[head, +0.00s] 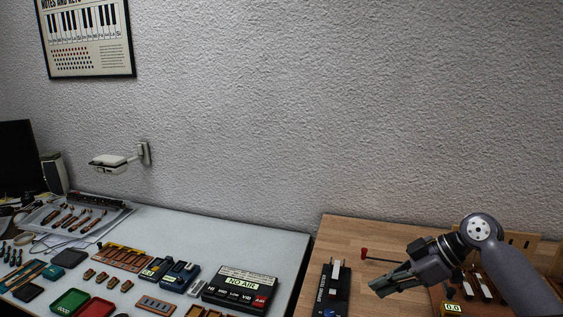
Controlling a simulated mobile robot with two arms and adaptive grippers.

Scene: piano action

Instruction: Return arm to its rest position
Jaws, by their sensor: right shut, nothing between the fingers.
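My right gripper (382,287) is at the lower right of the head view, over the wooden table (360,231). Its fingers point left and are shut with nothing between them. My right arm comes in from the lower right corner. A black device with white parts (334,287) stands just left of the fingertips. A red-tipped tool (364,254) is above and left of the gripper. A wooden piece with dark and white keys (484,289) is partly hidden behind my arm. My left gripper is not in view.
A white table (215,229) at left holds a "NO AIR" box (240,287), green (69,302) and red (97,308) trays, and several small wooden parts. A narrow gap separates the tables. A textured wall (350,100) stands behind.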

